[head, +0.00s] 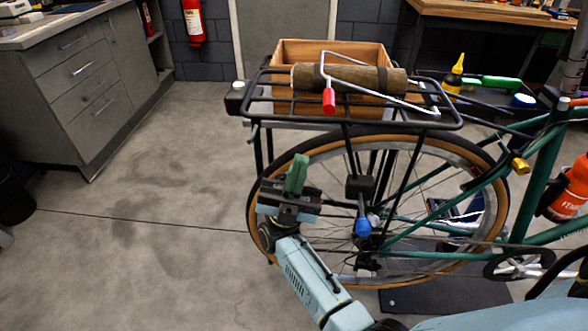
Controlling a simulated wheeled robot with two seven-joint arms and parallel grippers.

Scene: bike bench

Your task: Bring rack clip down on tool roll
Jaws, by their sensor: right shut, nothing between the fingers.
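The tool roll (378,79) is a brown cylinder lying lengthwise on the black bike rack (458,122). The rack clip (385,101) is a bent silver wire frame with a red grip (329,102) at its left end. Its wire crosses over the roll, and the red grip shows at the roll's near side. I cannot tell whether the wire touches the roll. My right gripper (297,174) is shut and empty, with green fingers pointing up. It is below and left of the red grip, in front of the rear wheel's left edge. My left gripper is not in view.
A wooden crate (330,48) shows behind the roll. The green bike frame (545,160) and rear wheel (476,242) fill the right side. A yellow-capped bottle (454,75) stands beyond the rack. Grey drawers (85,70) stand at left; open floor lies between.

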